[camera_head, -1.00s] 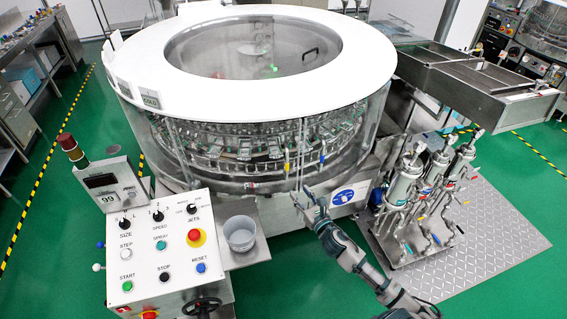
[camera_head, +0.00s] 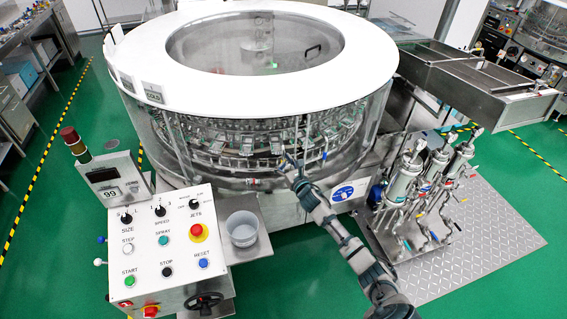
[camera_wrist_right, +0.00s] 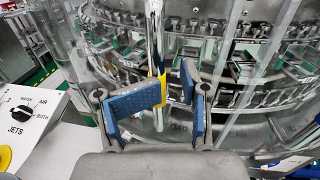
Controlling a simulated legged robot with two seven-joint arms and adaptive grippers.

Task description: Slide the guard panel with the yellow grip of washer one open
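The round washer has a clear guard (camera_head: 350,135) with upright metal bars. In the right wrist view a bar with a yellow grip (camera_wrist_right: 159,82) stands just beyond my right gripper (camera_wrist_right: 176,92). The gripper is open, with its two blue pads apart and nothing held. The yellow grip lies near the gap, partly hidden by the left pad; I cannot tell whether they touch. In the head view my right gripper (camera_head: 290,164) is at the guard's front and covers most of the yellow grip. My left gripper is not in view.
A blue grip (camera_head: 323,156) sits on a bar to the right. The control panel (camera_head: 165,250) and a grey bucket (camera_head: 242,230) stand at front left. Upright pump cylinders (camera_head: 408,182) stand on a metal plate to the right.

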